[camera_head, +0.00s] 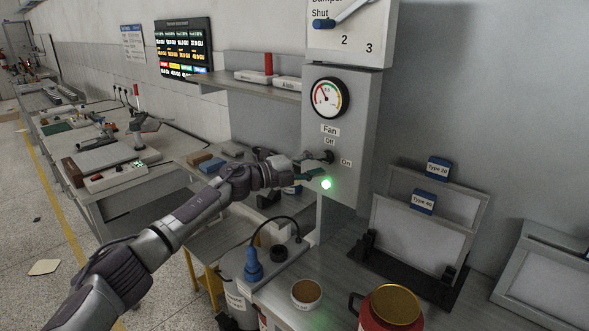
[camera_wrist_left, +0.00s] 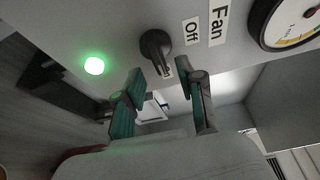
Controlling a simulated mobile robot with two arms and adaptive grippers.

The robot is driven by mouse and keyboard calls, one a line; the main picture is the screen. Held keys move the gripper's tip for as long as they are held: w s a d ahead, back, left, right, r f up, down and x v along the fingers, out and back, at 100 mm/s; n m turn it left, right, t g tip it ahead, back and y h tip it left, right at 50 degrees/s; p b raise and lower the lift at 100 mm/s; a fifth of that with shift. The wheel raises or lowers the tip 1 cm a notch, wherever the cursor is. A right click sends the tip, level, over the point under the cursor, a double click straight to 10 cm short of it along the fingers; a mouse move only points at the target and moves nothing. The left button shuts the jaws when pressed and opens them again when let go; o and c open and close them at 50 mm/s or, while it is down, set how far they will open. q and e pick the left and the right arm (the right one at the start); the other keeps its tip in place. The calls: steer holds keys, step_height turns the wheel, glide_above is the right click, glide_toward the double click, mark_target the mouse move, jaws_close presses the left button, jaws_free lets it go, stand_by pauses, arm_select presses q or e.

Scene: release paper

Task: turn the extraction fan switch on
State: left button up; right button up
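The fan switch is a dark rotary knob (camera_head: 323,157) on the grey wall panel, below the "Fan" and "Off" labels and left of the "On" label. In the left wrist view the knob (camera_wrist_left: 157,50) shows clearly, with its grip slanting down towards the gap between my fingers. A round green lamp (camera_head: 326,183) glows below it. My left gripper (camera_head: 311,166) is at the knob from the left; in the left wrist view its teal-padded fingers (camera_wrist_left: 165,82) stand apart, open, with nothing clamped. I cannot tell whether a finger touches the knob. My right gripper is out of view.
A gauge (camera_head: 329,97) and a damper lever (camera_head: 338,14) sit above the switch. Framed panels (camera_head: 420,232) stand right on the bench.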

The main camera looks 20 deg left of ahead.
arm_select(q)
steer(key=v, duration=0.9)
steer(key=shift+a, duration=0.25)
steer(key=shift+d, duration=0.1)
